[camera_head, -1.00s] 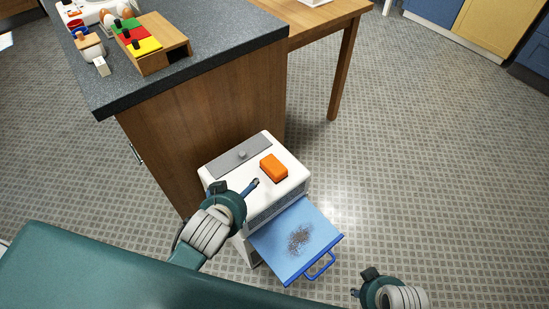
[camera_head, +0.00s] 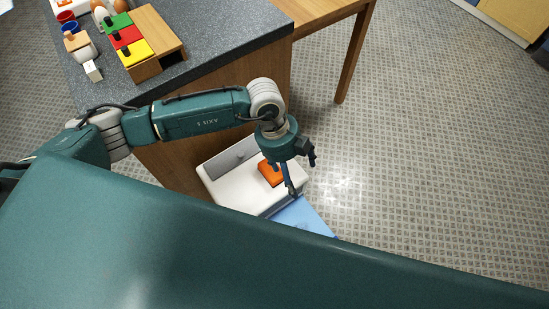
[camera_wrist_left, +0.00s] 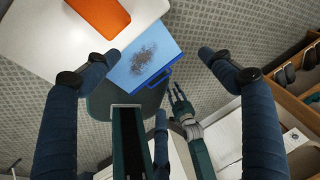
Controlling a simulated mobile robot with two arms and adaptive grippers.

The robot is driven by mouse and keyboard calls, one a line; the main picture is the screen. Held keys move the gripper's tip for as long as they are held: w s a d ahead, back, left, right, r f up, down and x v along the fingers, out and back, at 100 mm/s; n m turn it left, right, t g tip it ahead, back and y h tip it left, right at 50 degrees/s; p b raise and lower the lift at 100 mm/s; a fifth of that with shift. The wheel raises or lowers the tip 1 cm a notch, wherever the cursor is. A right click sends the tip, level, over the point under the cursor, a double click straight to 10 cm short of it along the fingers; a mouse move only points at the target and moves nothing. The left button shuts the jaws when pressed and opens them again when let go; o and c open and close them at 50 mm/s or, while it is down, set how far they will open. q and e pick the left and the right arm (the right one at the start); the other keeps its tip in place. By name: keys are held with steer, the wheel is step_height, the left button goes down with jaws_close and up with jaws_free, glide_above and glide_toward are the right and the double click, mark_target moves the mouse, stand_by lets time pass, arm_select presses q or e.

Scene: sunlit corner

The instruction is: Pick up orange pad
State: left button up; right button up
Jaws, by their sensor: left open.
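The orange pad (camera_head: 268,174) lies on top of the white box-like unit (camera_head: 228,188), partly hidden behind my left gripper in the head view. In the left wrist view the pad (camera_wrist_left: 99,14) is at the top edge, cut off by the frame. My left gripper (camera_head: 300,174) is open and empty, over the right side of the unit and close to the pad. In the left wrist view its fingertips (camera_wrist_left: 158,56) are wide apart, with the pad up and left of the middle between them. My right gripper (camera_wrist_left: 178,98) shows small in that view; its opening is unclear.
A blue tray (camera_head: 300,213) with dark specks juts from the unit's front. A grey-topped counter (camera_head: 215,35) holding a wooden block set (camera_head: 150,55) stands behind. A wooden table leg (camera_head: 356,55) is to its right. The patterned floor at right is clear.

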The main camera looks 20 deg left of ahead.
mark_target(268, 171)
arm_select(q)
steer(key=w+a+f+y, duration=0.1)
steer(key=a, duration=0.2)
steer(key=w+a+f+y, duration=0.1)
steer(key=a+f, duration=0.1)
steer(key=w+a+f+n+y, duration=0.1)
steer(key=a, duration=0.2)
steer(key=shift+w+a+f+t, duration=0.2)
steer(key=shift+a+f+t, duration=0.1)
steer(key=shift+a+t, duration=0.1)
steer(key=shift+w+d+f+p, duration=0.1)
steer(key=shift+d+f+p, duration=0.1)
steer(key=shift+f, duration=1.4)
steer(key=shift+w+d+f+p, duration=0.1)
steer(key=shift+f+p, duration=0.1)
steer(key=shift+f, duration=1.35)
arm_select(e)
steer(key=shift+s+d+r, duration=0.2)
steer(key=shift+s+d, duration=0.05)
steer(key=shift+s, duration=0.45)
arm_select(q)
steer(key=shift+c, duration=0.3)
steer(key=c, duration=1.1)
